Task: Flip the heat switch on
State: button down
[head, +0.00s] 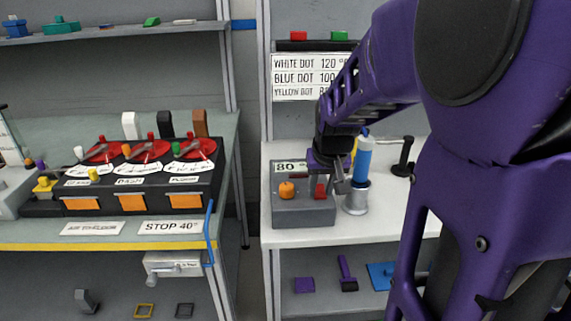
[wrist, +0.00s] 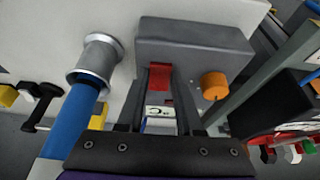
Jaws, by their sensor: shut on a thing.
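The heater module is a grey box (head: 303,215) on the white bench, with a small display (head: 288,167) reading 80, an orange knob (head: 287,190) and a red switch (head: 320,187). My gripper (head: 328,176) is at the right side of the box, over the red switch. In the wrist view the gripper (wrist: 160,92) has its dark fingers on both sides of the red switch (wrist: 160,75) and is shut on it. The orange knob (wrist: 215,86) is clear of the fingers. The fingers hide part of the switch, so its exact tilt is hard to tell.
A blue-handled tool stands in a metal holder (head: 355,200) close to the right of the box. It also shows in the wrist view (wrist: 98,62). A black stand (head: 404,158) is farther right. A dashboard with red dials (head: 143,150) stands on the left bench, across a gap.

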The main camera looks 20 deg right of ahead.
aim_at(320, 192)
jog(key=shift+w+r+g+p, duration=0.2)
jog(key=shift+r+g+p, duration=0.3)
jog(key=shift+p, duration=1.25)
jog(key=g+p, duration=0.1)
jog(key=p, duration=0.1)
jog(key=g+p, duration=0.1)
jog(key=p, duration=0.2)
jog(key=shift+w+d+y, duration=0.1)
jog(key=shift+w+y, duration=0.2)
jog(key=shift+w+f+g+p, duration=0.15)
jog(key=shift+f+g+p, duration=0.05)
jog(key=shift+g+p, duration=0.55)
jog(key=c, duration=0.6)
grip_release()
jog(key=shift+o, duration=0.2)
notch_tip(320, 192, up, 17)
jog(key=p, duration=0.1)
jog(key=shift+r, duration=0.2)
